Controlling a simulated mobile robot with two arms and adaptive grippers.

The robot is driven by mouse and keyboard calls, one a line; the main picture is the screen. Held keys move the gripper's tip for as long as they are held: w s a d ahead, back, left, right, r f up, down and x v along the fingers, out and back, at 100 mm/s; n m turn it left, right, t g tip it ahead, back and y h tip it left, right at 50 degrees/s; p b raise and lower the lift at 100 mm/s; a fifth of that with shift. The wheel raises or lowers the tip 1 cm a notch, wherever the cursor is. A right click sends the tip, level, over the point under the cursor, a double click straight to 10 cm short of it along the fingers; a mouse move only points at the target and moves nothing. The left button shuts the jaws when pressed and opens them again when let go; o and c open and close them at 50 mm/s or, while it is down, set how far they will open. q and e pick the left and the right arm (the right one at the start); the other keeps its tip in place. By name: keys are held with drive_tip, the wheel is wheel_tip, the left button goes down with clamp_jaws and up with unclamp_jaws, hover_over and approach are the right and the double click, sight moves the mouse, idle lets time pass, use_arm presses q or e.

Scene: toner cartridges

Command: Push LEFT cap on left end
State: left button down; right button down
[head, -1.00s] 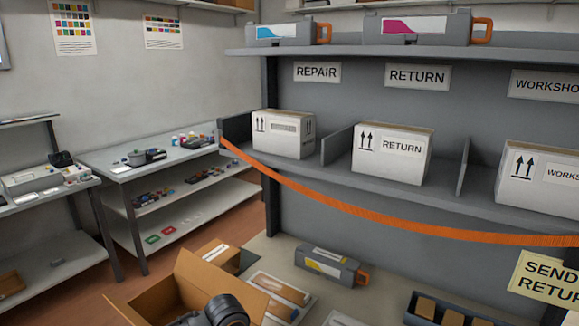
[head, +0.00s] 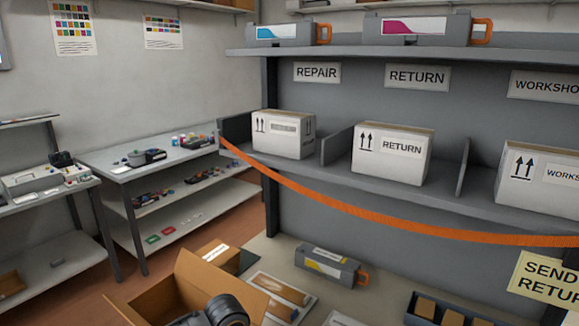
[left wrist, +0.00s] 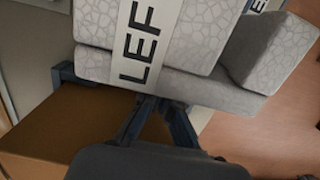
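In the left wrist view, a pale grey, cracked-pattern cap (left wrist: 200,28) carries a white band with black letters reading "LEF", the rest cut off. My left gripper (left wrist: 157,103) is just below its lower edge, dark fingers converging to close-set tips. I cannot tell whether they touch the cap, and nothing shows between them. In the head view, a grey toner cartridge (head: 325,266) with a yellow mark lies on the bench, an orange handle at its right end. Part of my arm shows at the bottom edge over the open carton. My right gripper is not in view.
An open cardboard box (head: 187,267) stands at the bottom of the head view. A grey shelf holds white cartons, including one marked RETURN (head: 392,154). An orange strap (head: 400,222) hangs across its front. A dark tray (head: 448,310) sits lower right.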

use_arm(q)
drive_tip(key=shift+d, duration=0.1)
drive_tip(key=shift+s+d, duration=0.75)
drive_tip(key=shift+d, duration=0.3)
drive_tip(key=shift+s+d+b, duration=0.25)
drive_tip(key=shift+s+d, duration=0.45)
drive_tip(key=shift+d, duration=0.35)
drive_tip(key=shift+s+d+b, duration=0.25)
drive_tip(key=shift+s+d, duration=0.4)
drive_tip(key=shift+d, duration=0.35)
drive_tip(key=shift+s+d, duration=0.4)
drive_tip(key=shift+d, duration=0.2)
drive_tip(key=shift+s+d, duration=0.35)
drive_tip(key=shift+d, duration=0.2)
drive_tip(key=shift+s+d+b, duration=0.2)
drive_tip(key=shift+d+b, duration=0.05)
drive_tip(key=shift+b, duration=0.2)
drive_tip(key=shift+w+a+b, duration=0.55)
drive_tip(key=shift+a, duration=0.3)
drive_tip(key=shift+w+a+b, duration=0.5)
drive_tip(key=shift+w+a, duration=0.05)
drive_tip(key=shift+a, duration=0.25)
